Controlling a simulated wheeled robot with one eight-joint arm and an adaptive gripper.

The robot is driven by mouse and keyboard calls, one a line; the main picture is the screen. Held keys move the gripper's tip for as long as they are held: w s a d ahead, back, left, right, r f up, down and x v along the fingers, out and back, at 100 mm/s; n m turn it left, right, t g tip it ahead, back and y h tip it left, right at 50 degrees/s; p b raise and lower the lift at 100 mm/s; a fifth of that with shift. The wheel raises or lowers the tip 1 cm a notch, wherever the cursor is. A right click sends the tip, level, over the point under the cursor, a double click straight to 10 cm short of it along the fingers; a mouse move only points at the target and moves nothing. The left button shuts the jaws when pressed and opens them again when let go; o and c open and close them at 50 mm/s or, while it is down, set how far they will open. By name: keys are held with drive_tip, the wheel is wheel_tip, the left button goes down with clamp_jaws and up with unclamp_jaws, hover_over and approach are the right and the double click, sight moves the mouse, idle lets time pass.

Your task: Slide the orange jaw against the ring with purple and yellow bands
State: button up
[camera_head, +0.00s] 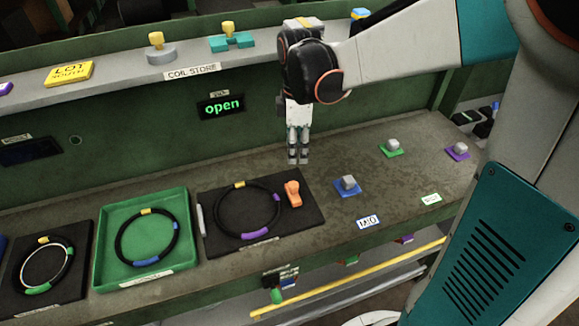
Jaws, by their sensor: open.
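The ring with purple and yellow bands (222,231) is black and lies on a dark square plate (259,242). The orange jaw (293,194) stands on the same plate, right of the ring. A small gap seems to lie between them. A pale grey bar (202,221) is at the plate's left side. My gripper (298,158) points down above the bench behind the orange jaw, apart from it. It is open, with its fingers close together in this view, and empty.
Left are a green tray (185,250) with a blue-and-yellow-banded ring and a dark plate with another ring. Right are grey knobs on blue (347,186), green (391,148) and purple (457,151) bases.

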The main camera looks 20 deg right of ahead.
sight(292, 184)
drive_tip(key=f+b, duration=0.1)
drive_tip(key=f, duration=0.8)
drive_tip(key=a+f+b, duration=0.1)
drive_tip(key=f, duration=0.3)
drive_tip(key=shift+w+f+b, duration=0.1)
drive_tip(key=shift+f+b, duration=0.2)
drive_tip(key=shift+b, duration=0.05)
drive_tip(key=shift+a, duration=0.15)
clamp_jaws()
